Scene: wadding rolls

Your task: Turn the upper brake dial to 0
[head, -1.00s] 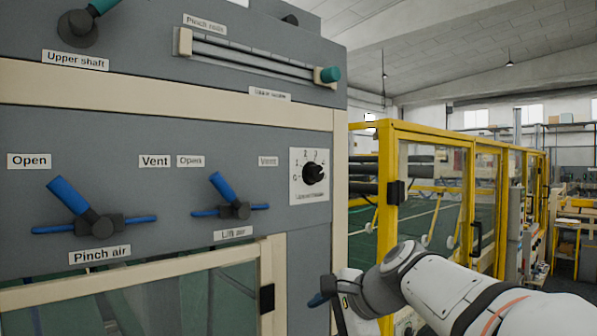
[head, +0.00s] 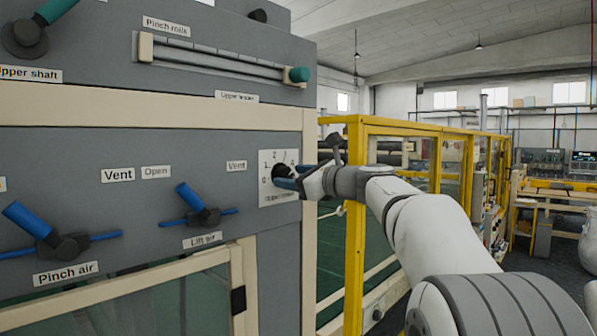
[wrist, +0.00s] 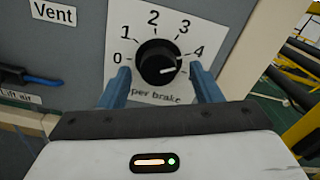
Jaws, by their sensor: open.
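The upper brake dial is a black round knob (wrist: 157,60) on a white scale plate (wrist: 153,19) marked 0 to 4 clockwise from the left. Its white mark points right, just below the 4. The label under it reads "per brake", its start hidden by my left finger. My gripper (wrist: 160,72) is open, one blue finger on each side of the knob's lower half. I cannot tell whether the fingers touch it. In the head view the knob (head: 279,171) is partly covered by my gripper (head: 286,177).
Left of the dial are the blue Lift air lever (head: 196,203) and Pinch air lever (head: 40,233). The Pinch rolls slider (head: 220,60) is above. A yellow guard frame (head: 354,230) stands right of the panel, close to my arm.

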